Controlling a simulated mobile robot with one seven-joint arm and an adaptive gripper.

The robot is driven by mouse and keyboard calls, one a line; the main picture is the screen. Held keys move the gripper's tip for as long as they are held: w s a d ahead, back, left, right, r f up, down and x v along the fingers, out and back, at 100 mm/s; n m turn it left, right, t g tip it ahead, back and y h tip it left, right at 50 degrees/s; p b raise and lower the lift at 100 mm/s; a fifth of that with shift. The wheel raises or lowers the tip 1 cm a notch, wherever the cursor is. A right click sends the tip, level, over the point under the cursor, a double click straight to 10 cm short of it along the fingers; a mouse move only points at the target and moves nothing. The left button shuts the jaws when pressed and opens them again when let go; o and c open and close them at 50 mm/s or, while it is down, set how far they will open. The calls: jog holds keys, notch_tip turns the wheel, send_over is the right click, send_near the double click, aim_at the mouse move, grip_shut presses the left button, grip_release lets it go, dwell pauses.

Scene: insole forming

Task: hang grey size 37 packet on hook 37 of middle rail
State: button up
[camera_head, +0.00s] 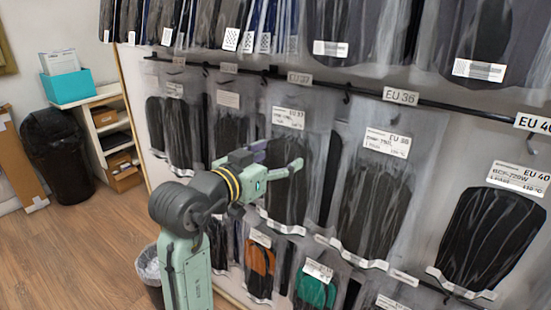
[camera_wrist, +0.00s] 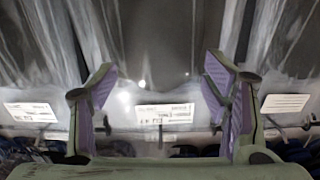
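The middle rail (camera_head: 350,91) runs across the wall and carries size tags. The tag EU 37 (camera_head: 299,78) sits above a clear packet (camera_head: 289,188) with dark insoles and a white label that seems to read EU 37. I cannot tell whether that is the grey packet of the task; the hook behind it is hard to make out. My gripper (camera_head: 279,168) is in front of the middle-rail packets and overlaps this one in the head view. In the wrist view my gripper (camera_wrist: 160,95) is open, with nothing held; a white label (camera_wrist: 165,113) shows beyond the fingers.
More packets hang beside it, under EU 38 (camera_head: 401,96) and EU 40 (camera_head: 533,123). An upper row (camera_head: 480,40) and a lower row with orange (camera_head: 261,262) and green (camera_head: 314,289) insoles are close by. A black bin (camera_head: 58,150) stands left; the floor (camera_head: 75,255) there is clear.

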jog(key=o, duration=0.3)
